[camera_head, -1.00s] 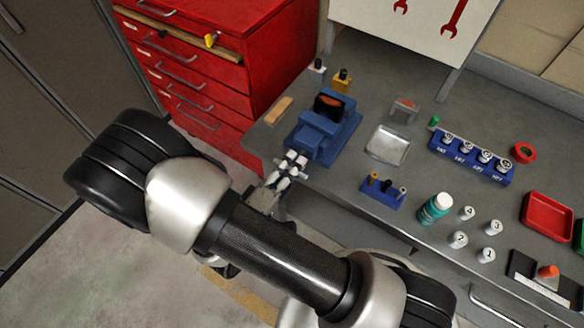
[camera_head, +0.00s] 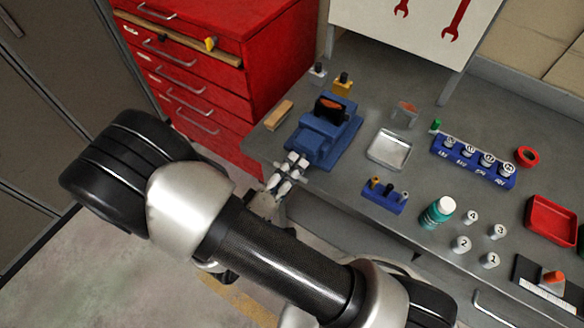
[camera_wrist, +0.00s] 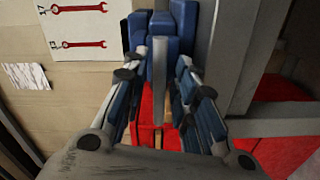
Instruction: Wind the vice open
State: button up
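The blue vice (camera_head: 318,143) is fixed near the left front corner of the grey bench. A dark piece with an orange face (camera_head: 331,108) sits at its jaws. My gripper (camera_head: 291,165) is at the vice's front end, by the bench edge. In the wrist view the blue vice body (camera_wrist: 160,22) is straight ahead. A grey upright bar (camera_wrist: 159,75), seemingly the vice handle, shows between my two fingers, with a gap visible on each side. The fingers are apart; I cannot see contact with the bar.
A wooden block (camera_head: 279,115) lies left of the vice, and a metal tray (camera_head: 389,150) lies right of it. A small blue rack (camera_head: 385,196) is near the front edge. The red drawer cabinet (camera_head: 235,75) stands close on the left.

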jog(key=shift+o, duration=0.8)
jog(key=v, duration=1.2)
